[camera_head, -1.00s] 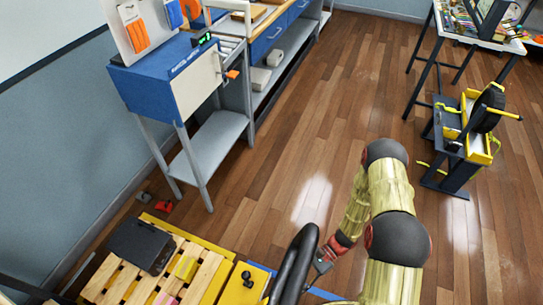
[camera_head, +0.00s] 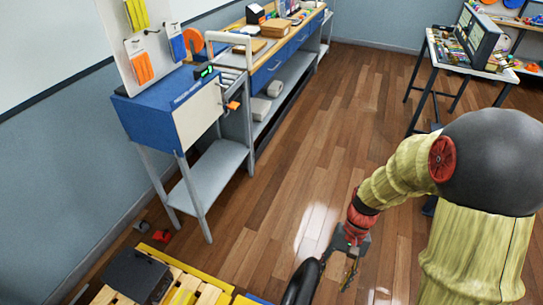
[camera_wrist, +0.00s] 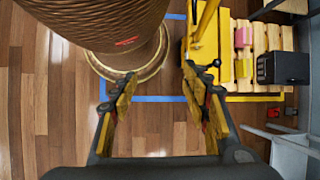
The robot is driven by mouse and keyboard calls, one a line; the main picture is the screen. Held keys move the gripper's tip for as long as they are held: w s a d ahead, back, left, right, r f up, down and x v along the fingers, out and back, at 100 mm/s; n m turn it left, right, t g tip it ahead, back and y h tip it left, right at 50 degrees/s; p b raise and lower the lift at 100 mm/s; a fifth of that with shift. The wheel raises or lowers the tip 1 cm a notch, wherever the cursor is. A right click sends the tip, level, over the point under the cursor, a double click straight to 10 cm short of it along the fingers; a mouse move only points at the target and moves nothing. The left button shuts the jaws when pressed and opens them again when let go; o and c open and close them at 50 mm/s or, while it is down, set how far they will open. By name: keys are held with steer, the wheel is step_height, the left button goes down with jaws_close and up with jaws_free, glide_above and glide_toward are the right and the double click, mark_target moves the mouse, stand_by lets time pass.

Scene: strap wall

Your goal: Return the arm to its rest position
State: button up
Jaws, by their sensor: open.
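My gripper (camera_head: 345,265) hangs over the wooden floor near the bottom centre of the head view, at the end of my yellow-sleeved arm. In the wrist view my gripper (camera_wrist: 158,75) has its two yellow-and-black fingers spread apart. Nothing is held between them; floor and a blue floor line (camera_wrist: 160,98) show in the gap. My arm bends at a large dark joint at the right of the head view and hides part of the floor and furniture behind it.
A slatted pallet (camera_head: 185,278) with a black case (camera_head: 137,275) stands at the lower left. A blue cabinet (camera_head: 150,118) and workbench (camera_head: 268,65) line the left wall. A cluttered table (camera_head: 470,55) stands at the upper right. Open floor lies between.

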steer(key=s+r+n+t+h, duration=0.1)
steer(key=r+t, duration=0.4)
steer(key=r, duration=0.8)
steer(key=s+d+r+n+t+h, duration=0.1)
steer(key=r+t, duration=0.4)
steer(key=r, duration=0.9)
steer(key=shift+s+d+n+h, duration=0.3)
steer(key=shift+s+n+h, duration=0.3)
steer(key=shift+s+n, duration=0.2)
steer(key=shift+c, duration=0.9)
